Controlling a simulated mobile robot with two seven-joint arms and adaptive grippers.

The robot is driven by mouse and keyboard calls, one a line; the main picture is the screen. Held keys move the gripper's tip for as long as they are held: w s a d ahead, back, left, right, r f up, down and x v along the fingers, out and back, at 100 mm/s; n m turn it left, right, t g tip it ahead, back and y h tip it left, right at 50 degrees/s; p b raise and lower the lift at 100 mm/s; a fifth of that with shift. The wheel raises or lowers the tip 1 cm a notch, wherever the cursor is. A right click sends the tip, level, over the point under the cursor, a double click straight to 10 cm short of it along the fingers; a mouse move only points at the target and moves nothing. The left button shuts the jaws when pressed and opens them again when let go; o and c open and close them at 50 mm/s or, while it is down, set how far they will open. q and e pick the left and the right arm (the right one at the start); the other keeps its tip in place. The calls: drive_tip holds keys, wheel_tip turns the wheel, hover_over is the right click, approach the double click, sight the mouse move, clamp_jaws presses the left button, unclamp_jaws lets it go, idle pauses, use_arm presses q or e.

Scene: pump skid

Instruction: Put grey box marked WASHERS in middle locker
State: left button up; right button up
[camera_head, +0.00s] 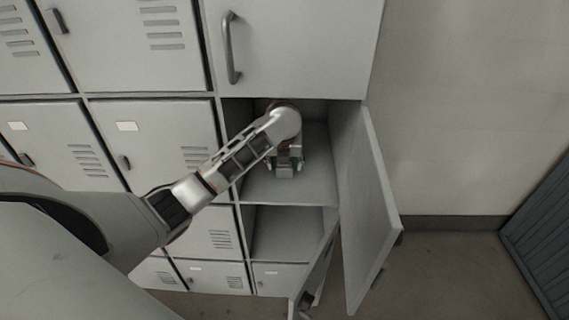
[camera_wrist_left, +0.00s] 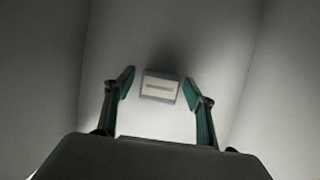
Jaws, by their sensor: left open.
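The grey box (camera_head: 284,171) stands on the floor of the open middle locker (camera_head: 312,185). In the left wrist view the box (camera_wrist_left: 160,87) shows a pale label whose print is too small to read. My left gripper (camera_head: 285,162) reaches into the locker from the left. In the left wrist view its two teal-padded fingers (camera_wrist_left: 158,90) are apart, one on each side of the box, with gaps between pads and box. My right gripper is in neither view.
The middle locker's door (camera_head: 372,215) hangs open to the right. Below it is another open compartment (camera_head: 285,232) with its door (camera_head: 315,275) ajar. A closed locker door with a handle (camera_head: 231,48) is above. Closed lockers stand at left; the floor (camera_head: 450,270) at right is clear.

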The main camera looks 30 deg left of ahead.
use_arm(q)
drive_tip(key=shift+r, duration=0.2)
drive_tip(key=s+d, duration=0.1)
drive_tip(key=s, duration=0.2)
drive_tip(key=s+d, duration=0.2)
drive_tip(key=s, duration=0.2)
drive_tip(key=s+d+r, duration=0.1)
drive_tip(key=s+d, duration=0.1)
drive_tip(key=s, duration=0.2)
drive_tip(key=shift+s+d, duration=0.15)
drive_tip(key=shift+d, duration=0.05)
drive_tip(key=shift+f, duration=0.1)
